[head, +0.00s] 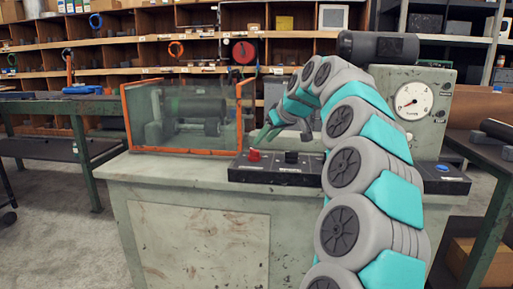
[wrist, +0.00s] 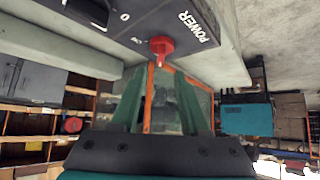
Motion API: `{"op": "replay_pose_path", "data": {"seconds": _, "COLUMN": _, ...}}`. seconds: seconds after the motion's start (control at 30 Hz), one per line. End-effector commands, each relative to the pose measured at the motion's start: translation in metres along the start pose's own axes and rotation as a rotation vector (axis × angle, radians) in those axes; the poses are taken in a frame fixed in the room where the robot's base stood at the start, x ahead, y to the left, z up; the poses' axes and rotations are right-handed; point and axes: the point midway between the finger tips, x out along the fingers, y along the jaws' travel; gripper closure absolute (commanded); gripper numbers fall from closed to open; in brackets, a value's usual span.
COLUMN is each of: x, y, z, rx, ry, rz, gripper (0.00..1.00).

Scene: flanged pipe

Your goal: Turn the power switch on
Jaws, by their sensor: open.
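The power switch is a red knob (head: 254,155) at the left end of the black control panel (head: 276,175) on the bench. In the wrist view the red knob (wrist: 162,46) sits beside the upside-down word POWER, with a small marking on its other side that is hard to read. A ridge or pointer on the knob faces down in that picture. My gripper (head: 268,134) is above and close to the knob, apart from it. In the wrist view my gripper (wrist: 160,80) shows two green fingers spread apart with nothing between them. The knob is ahead of the fingertips, roughly centred.
A black knob (head: 291,157) is right of the red one. An orange-framed clear guard (head: 188,118) stands just left of the panel, close to my gripper. A dial gauge (head: 413,100) and blue button (head: 443,167) are on the right. Shelves (head: 150,50) stand behind.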

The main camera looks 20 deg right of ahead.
Motion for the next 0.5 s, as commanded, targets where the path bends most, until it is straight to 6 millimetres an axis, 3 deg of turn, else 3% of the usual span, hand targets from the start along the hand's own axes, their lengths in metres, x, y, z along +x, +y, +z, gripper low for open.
{"op": "replay_pose_path", "data": {"seconds": 0.3, "x": 0.048, "y": -0.001, "z": 0.000, "rx": 0.000, "ry": -0.004, "rz": -0.003, "gripper": 0.55}}
{"op": "replay_pose_path", "data": {"seconds": 0.5, "x": 0.064, "y": -0.001, "z": -0.001, "rx": 0.000, "ry": 0.001, "rz": 0.000, "gripper": 0.55}}
